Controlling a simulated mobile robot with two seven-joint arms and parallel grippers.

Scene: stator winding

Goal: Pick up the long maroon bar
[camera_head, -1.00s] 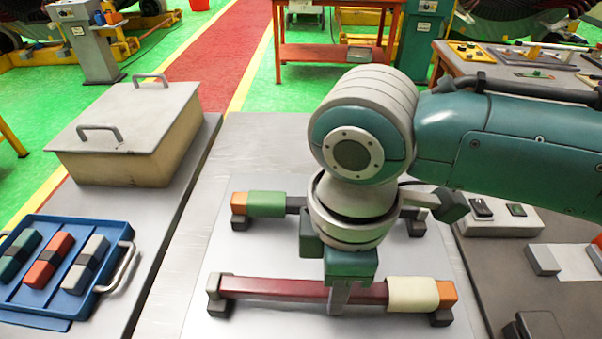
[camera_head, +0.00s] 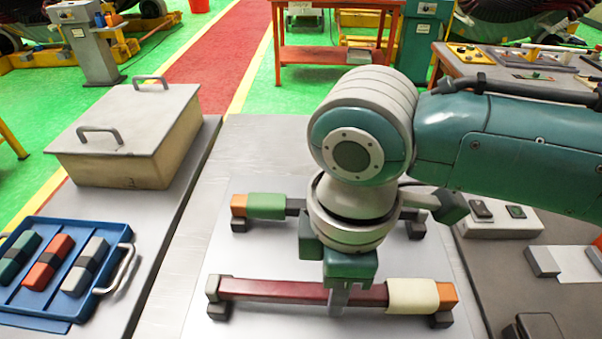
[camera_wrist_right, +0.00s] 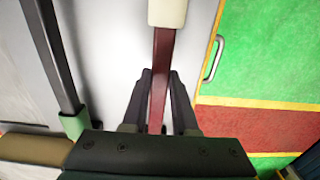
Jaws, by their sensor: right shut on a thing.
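The long maroon bar (camera_head: 270,290) lies crosswise at the front of the pale work plate, with a cream sleeve and an orange tip at its right end. It sits at, or very slightly above, dark support blocks under its ends; I cannot tell if there is a gap. My right gripper (camera_head: 338,300) points down and is shut on the bar, a little right of its middle. In the right wrist view the bar (camera_wrist_right: 162,55) runs between the two dark fingers (camera_wrist_right: 159,88). My left gripper is not in view.
A second, dark bar with a green sleeve (camera_head: 266,206) lies behind, partly hidden by my right arm. A blue tray (camera_head: 115,262) with coloured blocks and a lidded beige box (camera_head: 130,150) stand at left. A pale control box (camera_head: 498,219) stands at right.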

